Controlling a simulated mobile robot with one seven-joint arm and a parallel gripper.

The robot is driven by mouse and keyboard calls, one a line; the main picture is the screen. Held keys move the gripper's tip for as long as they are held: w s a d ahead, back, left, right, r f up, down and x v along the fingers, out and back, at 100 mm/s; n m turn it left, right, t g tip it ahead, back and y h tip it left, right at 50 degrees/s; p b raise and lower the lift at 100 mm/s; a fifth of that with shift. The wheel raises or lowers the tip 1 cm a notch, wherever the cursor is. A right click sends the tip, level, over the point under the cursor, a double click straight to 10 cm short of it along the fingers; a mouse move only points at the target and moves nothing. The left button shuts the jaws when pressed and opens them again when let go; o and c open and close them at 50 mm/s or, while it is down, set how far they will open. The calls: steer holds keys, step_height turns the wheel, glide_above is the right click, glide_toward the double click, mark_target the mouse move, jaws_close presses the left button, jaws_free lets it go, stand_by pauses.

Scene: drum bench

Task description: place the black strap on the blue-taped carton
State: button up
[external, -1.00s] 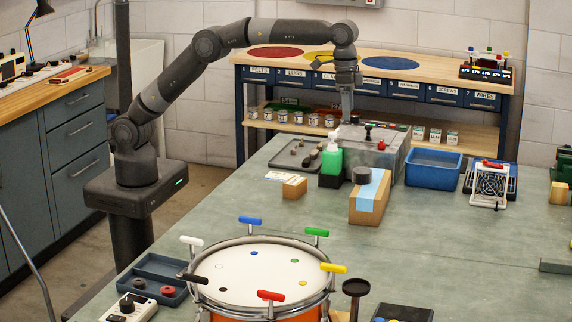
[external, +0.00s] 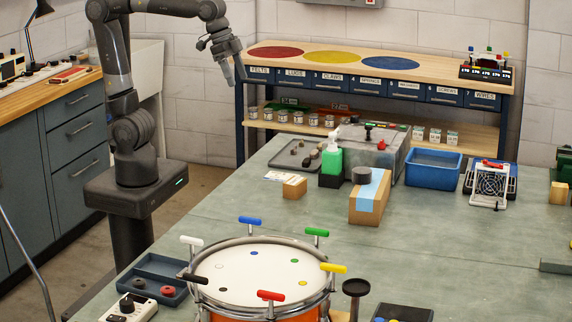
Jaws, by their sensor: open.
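The blue-taped carton (external: 366,211) is a brown box with a light blue band over its top and front, standing on the green bench. A short dark round coil, which looks like the black strap (external: 361,175), appears to rest on the carton's top at its rear left, beside or partly on the tape. My gripper (external: 234,78) is open and empty, high up and well to the left of the carton, in front of the back shelf's left end. It touches neither of them.
A green bottle (external: 331,160) and a grey metal box (external: 384,160) stand close behind the carton. A small carton (external: 294,188) is to its left and a blue bin (external: 433,169) to its right. The drum (external: 258,270) fills the front.

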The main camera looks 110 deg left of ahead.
steer(key=s+f+t, duration=0.1)
steer(key=s+f, duration=0.8)
steer(key=s, duration=0.4)
steer(key=shift+s+f+m, duration=0.15)
steer(key=shift+s+m, duration=0.15)
steer(key=shift+s, duration=0.1)
